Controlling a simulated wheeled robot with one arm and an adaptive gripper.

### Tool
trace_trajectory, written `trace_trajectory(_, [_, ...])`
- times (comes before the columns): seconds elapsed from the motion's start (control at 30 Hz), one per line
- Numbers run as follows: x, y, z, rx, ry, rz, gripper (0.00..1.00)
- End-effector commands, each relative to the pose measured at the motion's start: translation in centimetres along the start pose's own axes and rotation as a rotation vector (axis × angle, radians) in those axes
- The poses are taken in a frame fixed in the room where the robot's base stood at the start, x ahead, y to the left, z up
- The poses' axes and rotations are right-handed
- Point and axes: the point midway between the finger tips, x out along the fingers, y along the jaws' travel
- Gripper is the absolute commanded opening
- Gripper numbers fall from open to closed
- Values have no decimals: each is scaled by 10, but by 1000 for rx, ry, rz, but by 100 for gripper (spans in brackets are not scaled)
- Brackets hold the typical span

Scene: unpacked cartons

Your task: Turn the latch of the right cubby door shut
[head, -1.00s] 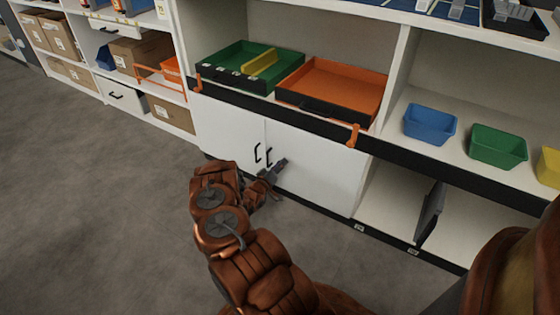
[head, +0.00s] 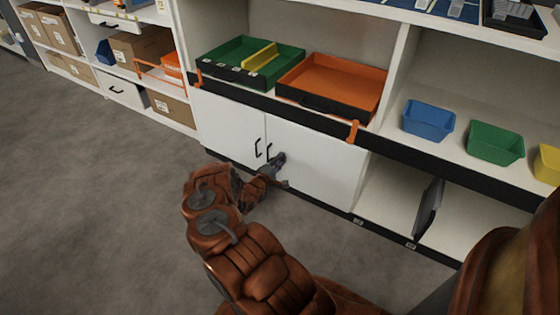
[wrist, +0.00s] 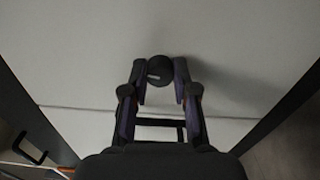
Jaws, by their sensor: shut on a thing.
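The white right cubby door (head: 318,168) is closed beside the white left door (head: 228,122). Its latch, a round dark knob with a pale mark (wrist: 160,70), sits on the white door face in the wrist view. My gripper (wrist: 161,88) has its two fingers on either side of this knob and is shut on it. In the head view my gripper (head: 279,160) is at the door face, just right of the two dark handles (head: 263,149), and hides the latch.
A green tray (head: 235,60) and an orange tray (head: 335,84) sit on the shelf above. An orange clip (head: 352,131) hangs on the shelf edge. A dark panel (head: 428,208) stands in the open cubby at right. Bare floor (head: 90,190) lies left.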

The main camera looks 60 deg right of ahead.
Motion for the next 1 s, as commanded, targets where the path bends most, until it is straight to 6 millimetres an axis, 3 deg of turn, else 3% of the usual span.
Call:
trace_trajectory(0.33, [0, 0, 0, -126, 0, 0, 0])
trace_trajectory(0.83, [0, 0, 0, -145, 0, 0, 0])
trace_trajectory(0.87, [0, 0, 0, -145, 0, -1, 29])
trace_trajectory(1.0, [0, 0, 0, -144, 0, -1, 44])
